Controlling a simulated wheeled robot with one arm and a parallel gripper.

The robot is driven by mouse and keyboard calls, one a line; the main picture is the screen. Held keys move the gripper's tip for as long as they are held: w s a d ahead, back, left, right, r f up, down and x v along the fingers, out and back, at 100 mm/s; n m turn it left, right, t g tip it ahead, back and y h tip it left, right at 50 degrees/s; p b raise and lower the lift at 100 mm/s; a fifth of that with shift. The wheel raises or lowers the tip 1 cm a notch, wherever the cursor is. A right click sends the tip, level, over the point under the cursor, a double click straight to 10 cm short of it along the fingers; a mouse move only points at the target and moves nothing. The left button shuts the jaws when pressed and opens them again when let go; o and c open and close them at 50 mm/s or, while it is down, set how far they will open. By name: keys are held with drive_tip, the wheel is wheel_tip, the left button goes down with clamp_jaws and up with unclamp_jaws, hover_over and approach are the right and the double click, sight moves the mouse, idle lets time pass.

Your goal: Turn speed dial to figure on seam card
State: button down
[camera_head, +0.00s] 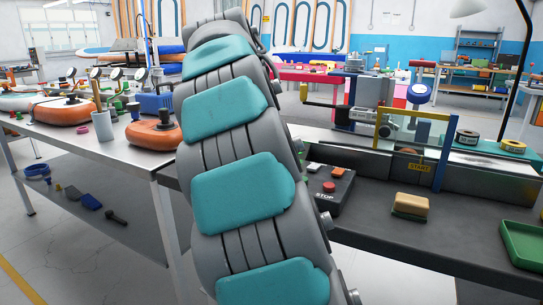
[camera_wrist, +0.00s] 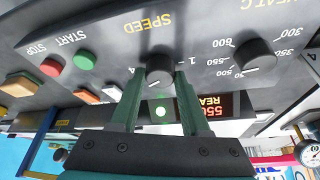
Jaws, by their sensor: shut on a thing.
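The speed dial (camera_wrist: 160,62) is a dark knob under the word SPEED on a grey panel, which appears upside down in the wrist view. My gripper (camera_wrist: 160,80) has its two green fingers closed on either side of this dial. A figure 1 shows to the right of the dial and what looks like a 4 to its left. The setting that the dial points to cannot be read clearly. I cannot make out the seam card in either view. In the head view my arm crosses the middle, and my gripper is not visible there.
Close to the dial are a second dark knob (camera_wrist: 254,60), a green START button (camera_wrist: 84,60), a red STOP button (camera_wrist: 50,67) and a red-digit display (camera_wrist: 218,104).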

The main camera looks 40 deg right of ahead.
drive_tip(key=shift+w+m+g, duration=0.15)
drive_tip(key=shift+m+g, duration=0.55)
drive_tip(key=shift+m, duration=1.1)
drive_tip(key=shift+c, duration=1.9)
unclamp_jaws()
